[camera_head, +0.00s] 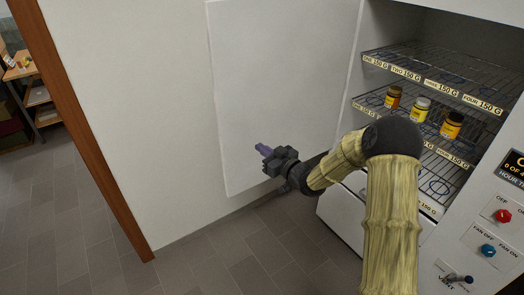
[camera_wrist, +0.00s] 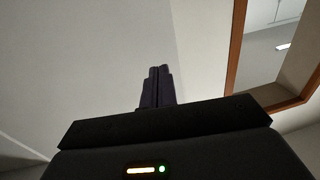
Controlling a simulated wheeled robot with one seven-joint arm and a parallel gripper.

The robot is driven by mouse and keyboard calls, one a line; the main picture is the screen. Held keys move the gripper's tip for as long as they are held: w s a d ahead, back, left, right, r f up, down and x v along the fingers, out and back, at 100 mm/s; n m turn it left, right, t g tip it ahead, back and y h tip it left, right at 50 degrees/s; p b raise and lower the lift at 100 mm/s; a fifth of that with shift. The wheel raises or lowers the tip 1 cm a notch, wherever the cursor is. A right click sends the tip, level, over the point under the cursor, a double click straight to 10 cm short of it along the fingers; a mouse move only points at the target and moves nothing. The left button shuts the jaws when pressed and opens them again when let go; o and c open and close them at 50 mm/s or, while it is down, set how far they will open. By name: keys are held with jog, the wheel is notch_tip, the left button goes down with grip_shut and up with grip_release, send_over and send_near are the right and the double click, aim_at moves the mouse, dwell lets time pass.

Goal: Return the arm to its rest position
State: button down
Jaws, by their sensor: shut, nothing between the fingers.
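My arm, in a pale yellow sleeve, reaches up from the bottom of the head view and bends to the left. My gripper (camera_head: 262,149) is at its end, pointing left in front of the open white cabinet door (camera_head: 285,75). The gripper also shows in the wrist view (camera_wrist: 159,70), where its two fingers are together with nothing between them. I cannot tell the exact gap between the fingers and the door.
An open cabinet with wire shelves (camera_head: 440,72) stands at the right, holding jars with yellow labels (camera_head: 452,125). A control panel with a red knob (camera_head: 503,216) and a blue knob (camera_head: 488,250) is at lower right. A brown door frame (camera_head: 85,125) stands left. Tiled floor (camera_head: 215,262) is clear.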

jog(key=s+d+f+m+g+h, duration=0.2)
jog(key=s+d+m+g+h, duration=0.3)
jog(key=s+d+h, duration=0.75)
jog(key=s+d+m+g, duration=0.2)
jog(key=s, duration=0.8)
jog(key=s+d+m+g, duration=0.1)
jog(key=s+d+g, duration=0.2)
jog(key=s, duration=0.7)
jog(key=shift+s+r+m, duration=0.2)
jog(key=shift+s+m, duration=0.15)
jog(key=shift+m, duration=0.05)
jog(key=shift+w, duration=0.15)
